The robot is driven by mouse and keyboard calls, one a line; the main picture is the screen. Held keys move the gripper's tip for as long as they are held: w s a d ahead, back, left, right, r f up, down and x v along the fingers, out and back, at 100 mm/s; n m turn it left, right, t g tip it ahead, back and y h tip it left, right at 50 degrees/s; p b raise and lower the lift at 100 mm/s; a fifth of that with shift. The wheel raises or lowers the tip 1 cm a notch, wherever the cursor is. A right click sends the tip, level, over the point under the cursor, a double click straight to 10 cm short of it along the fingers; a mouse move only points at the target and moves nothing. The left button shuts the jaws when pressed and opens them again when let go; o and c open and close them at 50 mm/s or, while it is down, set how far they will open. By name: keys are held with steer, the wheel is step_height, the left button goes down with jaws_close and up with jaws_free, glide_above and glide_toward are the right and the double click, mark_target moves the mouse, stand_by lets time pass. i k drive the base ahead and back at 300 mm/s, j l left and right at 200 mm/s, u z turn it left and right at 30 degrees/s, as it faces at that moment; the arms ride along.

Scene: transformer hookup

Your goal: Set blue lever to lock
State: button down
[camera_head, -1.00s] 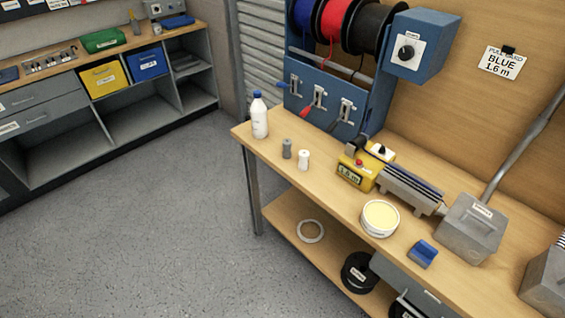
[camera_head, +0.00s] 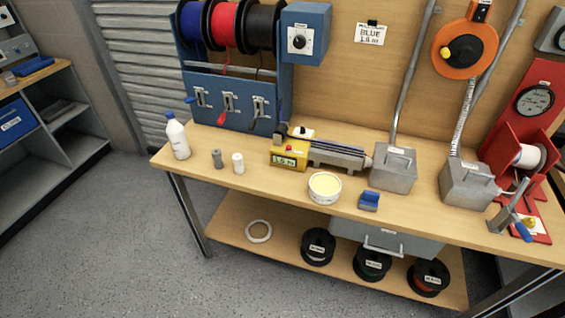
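The blue lever (camera_head: 189,100) is a small blue handle at the left end of the blue spool rack's front panel (camera_head: 213,123). It points out to the left from its metal bracket (camera_head: 202,97), under the blue cable spool (camera_head: 193,23). A red lever (camera_head: 222,117) hangs downward in the middle bracket, and a black lever (camera_head: 254,123) sits at the right bracket. Any lock marking is too small to read. My gripper is not in view.
The wooden bench (camera_head: 260,195) carries a white bottle (camera_head: 177,136), two small cylinders, a yellow device (camera_head: 288,154), a round tub (camera_head: 325,188) and grey boxes. A card (camera_head: 371,34) reads BLUE 1.8 m. Open floor lies in front of the bench.

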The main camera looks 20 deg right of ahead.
mark_target(188, 100)
steer(key=i+j+u, duration=0.2)
steer(key=j+u, duration=0.15)
steer(key=i+j+u, duration=0.2)
steer(key=u, duration=0.2)
steer(key=i+j+u, duration=0.35)
steer(key=k, duration=0.1)
